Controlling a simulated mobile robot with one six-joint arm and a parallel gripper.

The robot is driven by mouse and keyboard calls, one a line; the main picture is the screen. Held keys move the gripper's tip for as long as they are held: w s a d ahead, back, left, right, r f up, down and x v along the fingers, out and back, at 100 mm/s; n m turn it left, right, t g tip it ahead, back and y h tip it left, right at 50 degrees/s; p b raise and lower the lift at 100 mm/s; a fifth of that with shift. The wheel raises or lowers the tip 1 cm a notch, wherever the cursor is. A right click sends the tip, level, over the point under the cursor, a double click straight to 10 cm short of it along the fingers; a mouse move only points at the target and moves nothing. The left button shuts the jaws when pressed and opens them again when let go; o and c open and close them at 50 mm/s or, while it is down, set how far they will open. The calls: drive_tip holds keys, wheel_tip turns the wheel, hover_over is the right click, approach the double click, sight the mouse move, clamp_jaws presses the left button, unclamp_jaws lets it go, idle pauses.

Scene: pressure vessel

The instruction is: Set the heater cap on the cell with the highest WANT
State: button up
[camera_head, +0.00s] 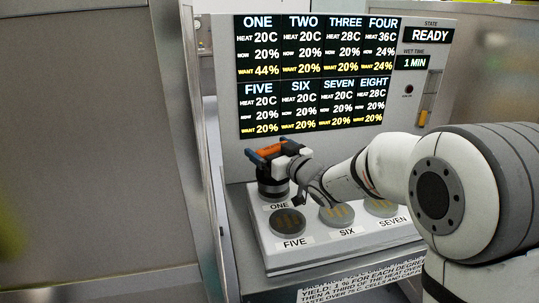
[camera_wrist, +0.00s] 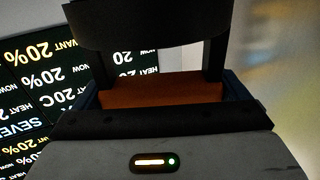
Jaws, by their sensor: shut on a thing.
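The display panel (camera_head: 316,75) reads WANT 44% for ONE, 24% for FOUR and 20% for the others. The heater cap (camera_head: 271,188) is a dark round body with an orange handle; it is at cell ONE, just behind the ONE label (camera_head: 279,206). I cannot tell whether it is seated or slightly above the cell. My gripper (camera_head: 268,151) is shut on the orange handle, which also fills the space between the fingers in the wrist view (camera_wrist: 160,92). The cap hides cell ONE.
Cells FIVE (camera_head: 287,222), SIX (camera_head: 337,215) and SEVEN (camera_head: 381,207) show uncovered in the front row of the pale block (camera_head: 330,248). My arm hides the back row to the right. The state sign (camera_head: 426,35) reads READY. A grey wall edge (camera_head: 185,130) stands at left.

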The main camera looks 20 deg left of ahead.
drive_tip(key=shift+f, duration=0.6)
drive_tip(key=shift+f, duration=0.1)
drive_tip(key=o, duration=1.7)
